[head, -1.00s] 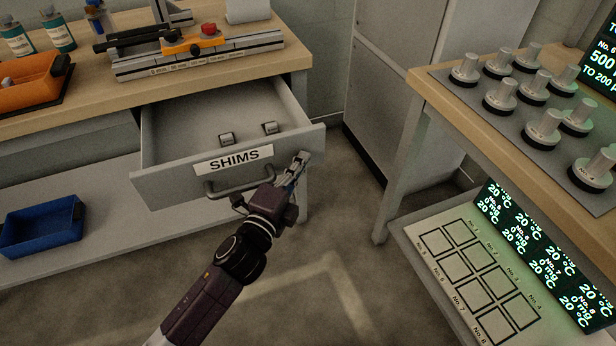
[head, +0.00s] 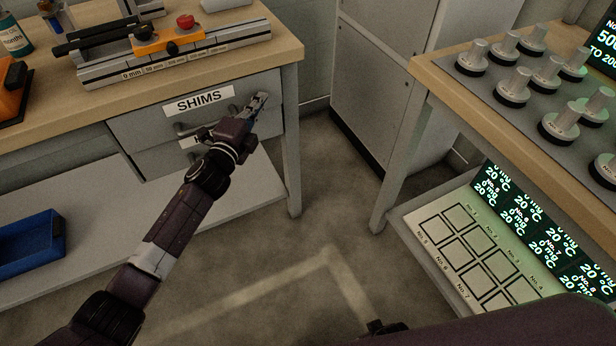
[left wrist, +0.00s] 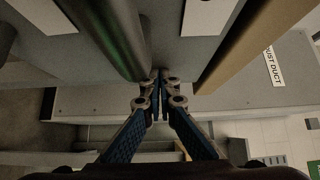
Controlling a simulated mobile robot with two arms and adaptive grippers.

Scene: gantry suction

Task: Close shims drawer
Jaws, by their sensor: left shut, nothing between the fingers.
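The shims drawer (head: 148,125) is under the bench top on the left in the head view. Its grey front, with the white SHIMS label, looks flush with the bench and the drawer looks closed. Its inside and the shims are hidden. My left gripper (head: 259,102) is shut and empty at the right part of the drawer front, to the right of the handle. In the left wrist view the shut fingertips (left wrist: 161,78) are close to the grey front; I cannot tell whether they touch it.
A second drawer (head: 160,160) is below, partly hidden by my arm. The bench top (head: 75,110) carries a measuring rail (head: 180,60). A blue bin (head: 30,245) is on the lower shelf. A table with weights (head: 510,85) stands right. Floor between them is clear.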

